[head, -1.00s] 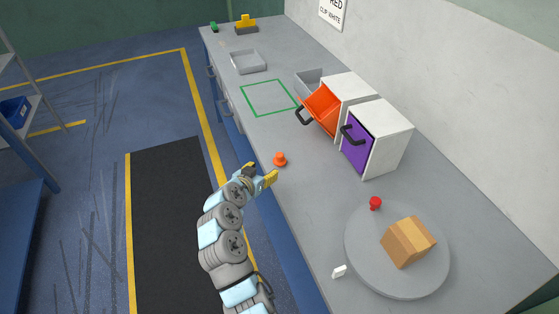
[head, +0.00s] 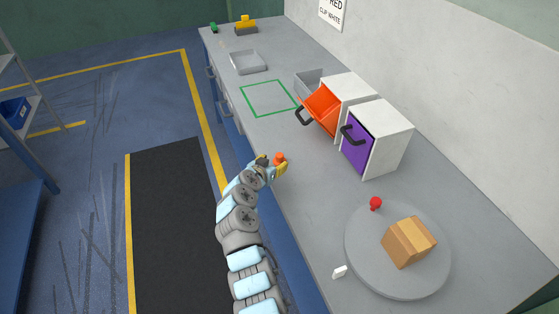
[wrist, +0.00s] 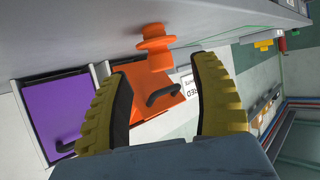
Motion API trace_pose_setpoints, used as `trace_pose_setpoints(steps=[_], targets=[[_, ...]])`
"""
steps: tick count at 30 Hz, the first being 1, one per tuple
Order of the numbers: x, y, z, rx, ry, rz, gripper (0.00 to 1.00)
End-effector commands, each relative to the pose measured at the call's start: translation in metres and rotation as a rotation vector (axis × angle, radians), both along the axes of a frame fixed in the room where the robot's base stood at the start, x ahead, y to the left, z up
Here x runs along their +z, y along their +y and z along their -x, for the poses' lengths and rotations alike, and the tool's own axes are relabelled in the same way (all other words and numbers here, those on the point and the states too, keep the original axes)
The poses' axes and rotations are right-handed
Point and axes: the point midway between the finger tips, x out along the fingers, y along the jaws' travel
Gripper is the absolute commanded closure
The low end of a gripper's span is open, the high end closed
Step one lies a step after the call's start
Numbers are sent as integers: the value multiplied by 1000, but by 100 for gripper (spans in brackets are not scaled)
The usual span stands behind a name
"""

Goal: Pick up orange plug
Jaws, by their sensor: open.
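The orange plug (head: 280,157) stands on the grey bench near its front edge, partly hidden by my gripper in the head view. My gripper (head: 273,164) is at the plug, with its yellow fingers on either side in the head view. In the wrist view the plug (wrist: 153,42) shows a flanged body and lies just ahead of the gap between the fingertips (wrist: 162,72). The fingers are open, and I see no clear contact with the plug.
An open orange bin (head: 322,108) and a closed purple-fronted bin (head: 358,148) stand behind the plug. A green outlined square (head: 268,98) is bare.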

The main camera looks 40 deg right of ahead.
Motion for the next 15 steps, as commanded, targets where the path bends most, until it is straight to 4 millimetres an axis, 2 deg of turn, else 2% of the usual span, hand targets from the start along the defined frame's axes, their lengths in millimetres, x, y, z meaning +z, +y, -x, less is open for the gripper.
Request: trace_pose_setpoints(steps=[7, 15], targets=[[0, -6, -3, 0, -3, 2, 37], [-4, -23, -10, -3, -1, 0, 37]])
